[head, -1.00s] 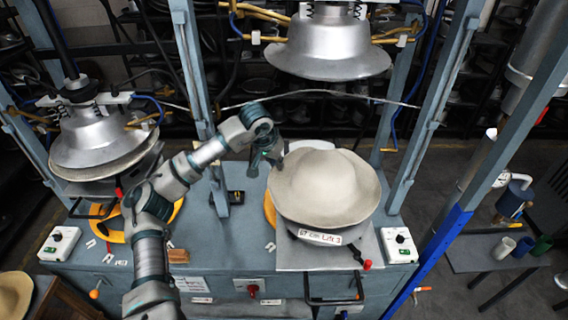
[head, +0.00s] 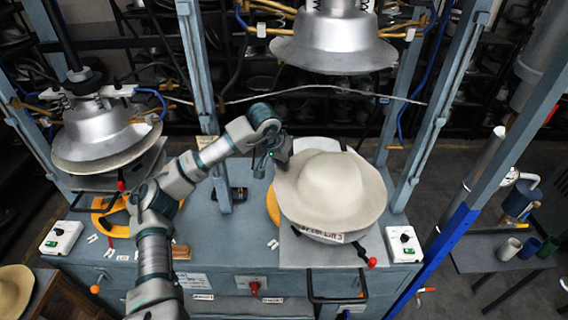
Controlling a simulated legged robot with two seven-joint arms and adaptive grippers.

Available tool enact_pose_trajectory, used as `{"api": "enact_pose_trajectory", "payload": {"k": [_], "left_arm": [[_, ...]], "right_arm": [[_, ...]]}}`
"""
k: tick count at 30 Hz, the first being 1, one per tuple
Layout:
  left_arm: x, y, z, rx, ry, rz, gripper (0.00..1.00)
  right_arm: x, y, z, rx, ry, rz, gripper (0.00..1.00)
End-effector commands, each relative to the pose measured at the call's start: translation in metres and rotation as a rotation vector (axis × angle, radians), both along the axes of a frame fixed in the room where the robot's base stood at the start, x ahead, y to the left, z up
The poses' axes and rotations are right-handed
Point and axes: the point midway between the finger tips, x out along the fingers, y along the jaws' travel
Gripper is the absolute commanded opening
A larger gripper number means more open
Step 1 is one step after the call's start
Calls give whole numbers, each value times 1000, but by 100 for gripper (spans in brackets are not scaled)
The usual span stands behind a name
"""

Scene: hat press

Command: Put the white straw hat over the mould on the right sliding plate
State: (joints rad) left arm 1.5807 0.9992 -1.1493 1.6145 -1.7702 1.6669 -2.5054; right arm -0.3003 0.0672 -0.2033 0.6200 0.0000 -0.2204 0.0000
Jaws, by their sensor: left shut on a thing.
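The white straw hat (head: 332,188) is at the right station of the press, crown up, tilted a little. It covers most of the mould below, whose labelled front edge (head: 322,235) shows under the brim. I cannot tell whether the hat rests fully on the mould. The right sliding plate (head: 300,252) lies under the mould. My left gripper (head: 279,160) is at the hat's upper left brim and shut on it. My right gripper is not in view.
The silver upper press head (head: 333,45) hangs above the hat, with blue-grey posts on both sides. A second press head (head: 105,135) stands at the left. Control boxes (head: 403,244) flank the front. Another hat (head: 14,290) lies at the lower left.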

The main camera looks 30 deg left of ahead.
Motion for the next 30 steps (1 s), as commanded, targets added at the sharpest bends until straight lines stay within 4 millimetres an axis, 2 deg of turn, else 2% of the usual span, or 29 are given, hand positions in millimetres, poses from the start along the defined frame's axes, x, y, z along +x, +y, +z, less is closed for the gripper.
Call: {"api": "enact_pose_trajectory", "payload": {"k": [3,8,18,23,29,30], "left_arm": [[-2,-4,2,6,0,1,0],[-2,-8,3,9,0,2,0],[-2,4,-3,1,0,4,0],[-2,7,-5,0,0,2,0],[-2,4,-4,2,-1,2,0],[-2,3,-4,3,-1,2,20]], "right_arm": [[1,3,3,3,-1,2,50],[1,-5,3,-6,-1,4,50],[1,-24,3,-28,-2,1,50],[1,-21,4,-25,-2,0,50],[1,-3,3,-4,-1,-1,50],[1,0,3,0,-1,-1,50]]}}
